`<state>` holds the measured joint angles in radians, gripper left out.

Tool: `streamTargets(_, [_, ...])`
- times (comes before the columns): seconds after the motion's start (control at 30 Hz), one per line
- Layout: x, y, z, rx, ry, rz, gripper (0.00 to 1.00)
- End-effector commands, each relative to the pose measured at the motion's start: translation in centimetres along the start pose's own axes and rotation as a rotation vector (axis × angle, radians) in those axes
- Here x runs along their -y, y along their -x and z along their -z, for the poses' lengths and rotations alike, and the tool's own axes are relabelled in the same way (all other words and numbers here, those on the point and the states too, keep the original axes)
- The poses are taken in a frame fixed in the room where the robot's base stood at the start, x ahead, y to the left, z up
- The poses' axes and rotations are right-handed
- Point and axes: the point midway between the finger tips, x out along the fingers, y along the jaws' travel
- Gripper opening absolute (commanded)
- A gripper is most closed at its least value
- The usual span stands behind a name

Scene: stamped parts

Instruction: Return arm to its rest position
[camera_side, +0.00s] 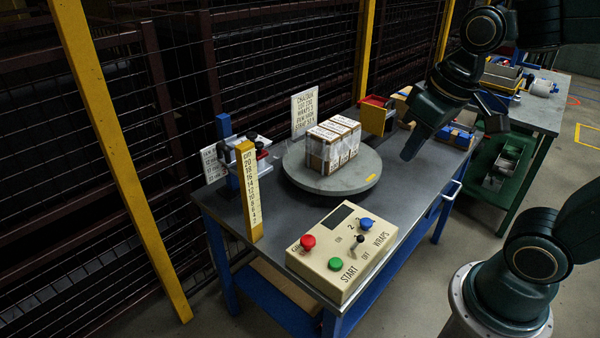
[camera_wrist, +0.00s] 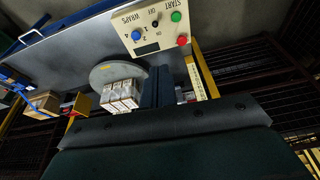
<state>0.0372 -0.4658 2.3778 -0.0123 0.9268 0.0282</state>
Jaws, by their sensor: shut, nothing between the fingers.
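My gripper (camera_side: 412,148) hangs over the back right of the grey table (camera_side: 275,240), right of the round turntable (camera_side: 300,178) and apart from it. In the wrist view its two dark fingers (camera_wrist: 157,88) stand together, shut and empty. A block of white and brown cartons (camera_side: 333,145) sits upright on the turntable; the cartons also show in the wrist view (camera_wrist: 122,95), left of the fingers. A beige control box (camera_side: 318,272) with red, green and blue buttons and a small lever stands at the table's front.
A yellow numbered post (camera_side: 249,190) and a blue stand (camera_side: 225,128) are at the left of the table. A sign (camera_side: 304,110) stands behind the turntable. A red and yellow bin (camera_side: 375,118) is at the back. A second bench (camera_side: 540,115) stands right, wire fencing behind.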

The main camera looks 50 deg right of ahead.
Motion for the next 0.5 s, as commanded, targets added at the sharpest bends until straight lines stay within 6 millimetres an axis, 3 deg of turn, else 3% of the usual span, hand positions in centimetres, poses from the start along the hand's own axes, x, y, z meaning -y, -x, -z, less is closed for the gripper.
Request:
streamTargets(0.2, [0.3, 1.7, -2.3, -0.108, 0.031, 0.005, 0.00])
streamTargets(0.5, [0.4, 2.5, -4.0, -0.185, 0.052, 0.009, 0.00])
